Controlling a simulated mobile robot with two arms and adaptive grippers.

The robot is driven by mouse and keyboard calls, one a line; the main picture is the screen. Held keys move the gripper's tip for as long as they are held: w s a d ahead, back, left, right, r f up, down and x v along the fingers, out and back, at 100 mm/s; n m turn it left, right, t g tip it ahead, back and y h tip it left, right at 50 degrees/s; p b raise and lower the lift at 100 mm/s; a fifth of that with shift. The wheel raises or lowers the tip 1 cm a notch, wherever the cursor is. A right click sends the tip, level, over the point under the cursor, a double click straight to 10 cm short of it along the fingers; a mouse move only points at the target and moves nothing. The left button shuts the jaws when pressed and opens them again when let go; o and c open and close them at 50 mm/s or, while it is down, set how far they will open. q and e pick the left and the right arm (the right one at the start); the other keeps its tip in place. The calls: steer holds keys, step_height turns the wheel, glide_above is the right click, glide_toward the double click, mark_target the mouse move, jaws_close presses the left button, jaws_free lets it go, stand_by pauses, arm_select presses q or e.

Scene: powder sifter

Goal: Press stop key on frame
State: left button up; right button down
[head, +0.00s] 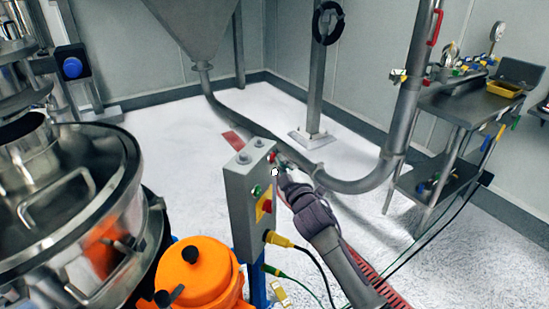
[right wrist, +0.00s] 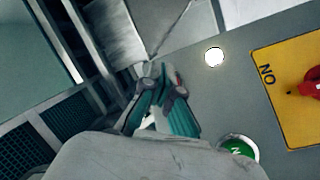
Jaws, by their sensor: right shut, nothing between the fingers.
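The grey control box (head: 241,205) stands upright on a frame in the middle of the head view. Its front face has a green button (head: 256,191), a yellow plate with a red rotary switch (head: 266,207), a white round light (head: 275,172) and a small red key (head: 271,157) near the top. My right gripper (head: 282,167) is shut and empty, with its tips close to the red key; contact cannot be told. In the right wrist view the shut fingers (right wrist: 158,90) are beside the white light (right wrist: 214,57) and the green button (right wrist: 238,147). The red key does not show there. My left gripper is out of view.
A steel sifter (head: 70,215) fills the left side. An orange lidded part (head: 205,272) sits below the box, near yellow and green cable plugs. A curved steel pipe (head: 350,185) passes behind my right arm. A steel table (head: 460,105) stands at right. The floor behind is open.

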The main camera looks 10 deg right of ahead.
steer(key=shift+s+d, duration=0.4)
steer(key=shift+d, duration=0.05)
steer(key=shift+d+p, duration=0.1)
steer(key=shift+p, duration=0.25)
steer(key=s+d+p, duration=0.1)
steer(key=d, duration=0.1)
steer(key=s+d+p, duration=0.1)
steer(key=s, duration=0.1)
steer(key=shift+d, duration=0.4)
